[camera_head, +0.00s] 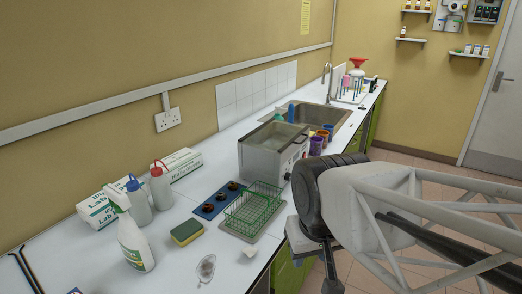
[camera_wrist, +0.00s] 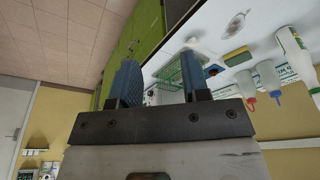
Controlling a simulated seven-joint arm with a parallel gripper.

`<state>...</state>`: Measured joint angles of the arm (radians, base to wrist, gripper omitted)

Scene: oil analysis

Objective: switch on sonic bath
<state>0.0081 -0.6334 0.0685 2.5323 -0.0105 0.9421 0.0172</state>
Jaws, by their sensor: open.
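The sonic bath (camera_head: 262,163) is a grey metal box with an open top, standing on the white worktop in front of the sink. Its right end panel (camera_head: 298,155) carries small dark details, too small to read as switch or knob. My arm stands to the right, in front of the worktop edge. In the wrist view my gripper (camera_wrist: 160,82) is open, with two blue fingers apart and nothing held between them. I cannot make out the bath clearly in the wrist view. The gripper's fingertips cannot be made out in the head view.
A green wire basket (camera_head: 253,208) sits on a tray beside the bath; it also shows beyond the fingers in the wrist view (camera_wrist: 188,72). Coloured cups (camera_head: 316,145) stand right of the bath. Bottles, a sponge (camera_head: 187,232) and boxes are at left. Green cabinets lie below.

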